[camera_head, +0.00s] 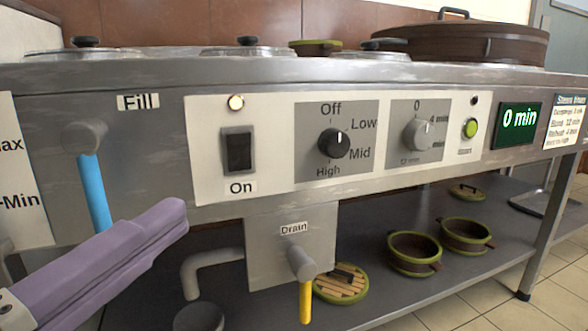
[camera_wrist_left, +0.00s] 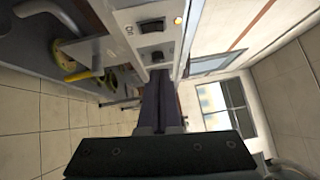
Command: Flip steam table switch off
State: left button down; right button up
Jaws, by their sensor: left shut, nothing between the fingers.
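The steam table (camera_head: 150,85) fills the head view with a white control panel on its front. The black rocker switch (camera_head: 238,151) sits above the label "On", with a lit round lamp (camera_head: 236,102) above it. The switch also shows in the left wrist view (camera_wrist_left: 152,26). My left gripper (camera_head: 180,212) has its purple fingers shut and empty, below and left of the switch and apart from it. In the left wrist view the shut fingers (camera_wrist_left: 161,95) point toward the panel. My right gripper is not in view.
A black knob (camera_head: 334,144) and a grey timer knob (camera_head: 417,134) are right of the switch. The blue Fill handle (camera_head: 92,190) is left, near my left gripper. A yellow Drain handle (camera_head: 306,302) hangs below. Steamer baskets (camera_head: 414,254) stand on the lower shelf.

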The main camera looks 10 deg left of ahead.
pick_arm(q)
jog(key=p, duration=0.4)
send_near(251, 142)
jog(key=w+d, duration=0.3)
jog(key=shift+w+a+r, duration=0.2)
jog(key=shift+w+a, duration=0.3)
jog(key=shift+w, duration=0.4)
jog(key=shift+w+a, duration=0.45)
jog(key=shift+w, duration=0.05)
